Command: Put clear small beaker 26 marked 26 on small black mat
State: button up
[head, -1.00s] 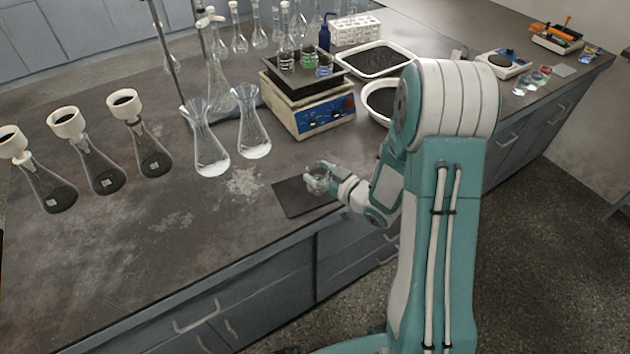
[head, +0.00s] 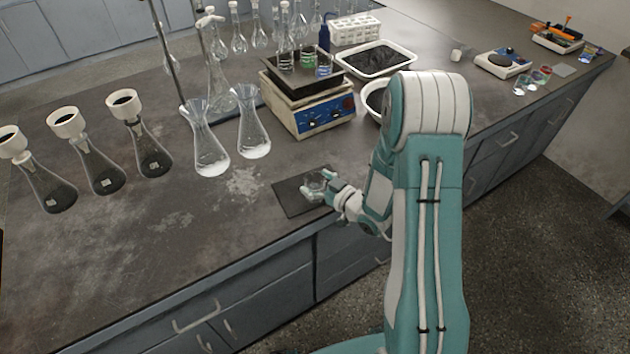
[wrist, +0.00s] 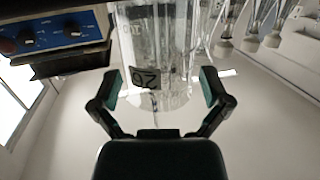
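The clear small beaker (head: 316,183) stands upright on the small black mat (head: 290,197), near the front edge of the bench. In the wrist view the clear beaker (wrist: 160,45) appears upside down with a dark-on-light number label, partly readable. My gripper (head: 322,185) is at the beaker, its fingers on either side. In the wrist view the two fingertips of my gripper (wrist: 160,88) stand apart, with small gaps to the glass. The beaker's base is outside the wrist view.
A blue-and-white shaker (head: 310,110) with several small beakers on top stands behind the mat. Two clear flasks (head: 253,135) stand to its left. Several funnel-topped flasks (head: 150,150) are at far left. A white tray (head: 377,60) is behind.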

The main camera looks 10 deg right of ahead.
jog(key=shift+r, duration=0.1)
jog(key=v, duration=1.2)
jog(key=w+d+r+m+g+h, duration=0.1)
jog(key=d+r+m+g+h, duration=0.25)
jog(key=r+h, duration=0.8)
jog(key=s+a+r+m+g+y, duration=0.1)
jog(key=s+a+r, duration=0.3)
jog(key=s, duration=0.5)
jog(key=s+a+r+m+g+y, duration=0.1)
jog(key=s+a+r+m+g, duration=0.1)
jog(key=s+a+r, duration=0.3)
jog(key=s+r+g, duration=0.1)
jog(key=s, duration=0.3)
jog(key=shift+s+y, duration=0.25)
jog(key=shift+y, duration=0.1)
jog(key=shift+g, duration=0.25)
